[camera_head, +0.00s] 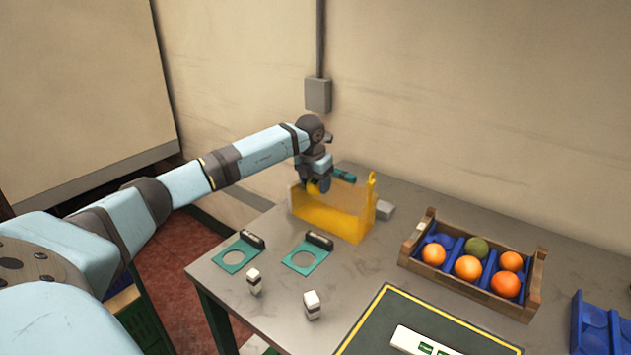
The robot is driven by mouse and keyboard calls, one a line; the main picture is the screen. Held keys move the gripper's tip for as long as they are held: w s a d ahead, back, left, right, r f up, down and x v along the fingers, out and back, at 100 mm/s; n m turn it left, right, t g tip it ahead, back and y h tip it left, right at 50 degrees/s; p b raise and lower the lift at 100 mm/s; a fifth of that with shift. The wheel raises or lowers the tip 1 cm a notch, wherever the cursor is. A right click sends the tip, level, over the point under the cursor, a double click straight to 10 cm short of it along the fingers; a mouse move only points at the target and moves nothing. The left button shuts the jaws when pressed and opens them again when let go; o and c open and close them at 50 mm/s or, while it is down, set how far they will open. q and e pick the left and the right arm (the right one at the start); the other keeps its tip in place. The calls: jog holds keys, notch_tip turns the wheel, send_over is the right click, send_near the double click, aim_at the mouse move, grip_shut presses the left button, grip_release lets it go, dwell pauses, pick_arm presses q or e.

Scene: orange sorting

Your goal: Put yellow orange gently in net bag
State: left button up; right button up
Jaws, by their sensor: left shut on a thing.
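The yellow net bag (345,222) stands open at the back of the table, looking like a see-through yellow box with a raised tab at its right end. My left gripper (319,186) is at the left part of its opening, pointing down. It is shut on a yellow orange (312,188), of which only a small part shows between the fingers. I cannot tell whether the fruit is inside the bag or just over its rim. My right gripper is not in view.
Two teal ring plates (238,257) and two small white-and-black blocks (312,305) stand in front of the bag. A green mat and a blue tray (590,325) lie near the front right.

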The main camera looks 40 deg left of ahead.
pick_arm(q)
jog(key=shift+f+b, duration=0.6)
jog(key=shift+f, duration=0.85)
jog(key=o, duration=1)
jog(key=shift+o, duration=0.2)
jog(key=shift+r, duration=0.1)
jog(key=shift+r+p, duration=2.7)
jog(key=shift+r, duration=1.2)
jog(key=shift+s+f, duration=0.1)
